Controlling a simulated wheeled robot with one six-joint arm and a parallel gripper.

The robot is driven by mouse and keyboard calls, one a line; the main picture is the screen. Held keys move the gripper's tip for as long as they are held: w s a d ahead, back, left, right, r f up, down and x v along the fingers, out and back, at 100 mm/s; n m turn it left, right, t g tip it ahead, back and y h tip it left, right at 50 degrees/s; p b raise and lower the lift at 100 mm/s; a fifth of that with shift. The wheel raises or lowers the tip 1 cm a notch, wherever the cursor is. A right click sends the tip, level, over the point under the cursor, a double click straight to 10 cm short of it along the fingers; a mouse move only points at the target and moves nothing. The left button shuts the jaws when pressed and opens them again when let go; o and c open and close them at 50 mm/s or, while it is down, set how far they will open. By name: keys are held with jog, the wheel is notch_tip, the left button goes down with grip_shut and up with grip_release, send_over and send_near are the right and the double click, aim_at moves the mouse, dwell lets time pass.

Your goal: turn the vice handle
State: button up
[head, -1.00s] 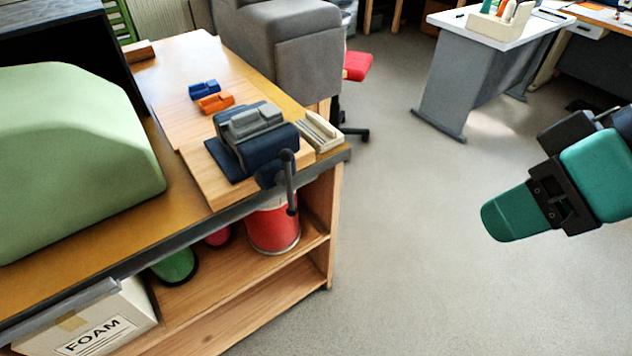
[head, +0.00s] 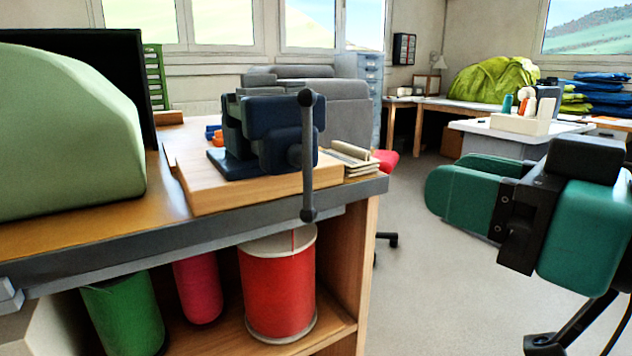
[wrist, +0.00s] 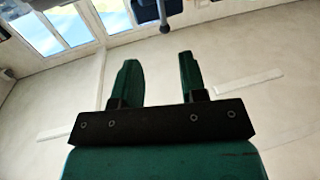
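The dark blue vice (head: 265,130) is fixed to a wooden board on the bench, left of centre in the head view. Its handle (head: 308,160) is a dark bar with a ball at each end, hanging near vertical at the vice's front. My gripper (head: 447,178) is to the right of the handle, clear of it, over the floor beyond the bench end. The wrist view shows its two green fingers apart with nothing between them (wrist: 160,75). In that view, part of the handle (wrist: 164,22) shows at the top edge, beyond the fingertips.
The bench's grey front edge (head: 230,230) runs below the vice. A red spool (head: 277,290) stands on the shelf underneath. A pale green hump (head: 60,140) fills the left side. The floor (head: 430,290) right of the bench is open.

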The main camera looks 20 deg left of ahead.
jog(key=p, duration=1)
send_near(311, 143)
jog(key=p+x, duration=0.5)
jog(key=x, duration=0.3)
jog(key=shift+w+a+r, duration=0.1)
jog(key=shift+a+r, duration=0.05)
jog(key=shift+a, duration=0.05)
jog(key=shift+w+a+p, duration=0.15)
jog(key=shift+a+p, duration=0.1)
jog(key=shift+p, duration=0.05)
grip_shut()
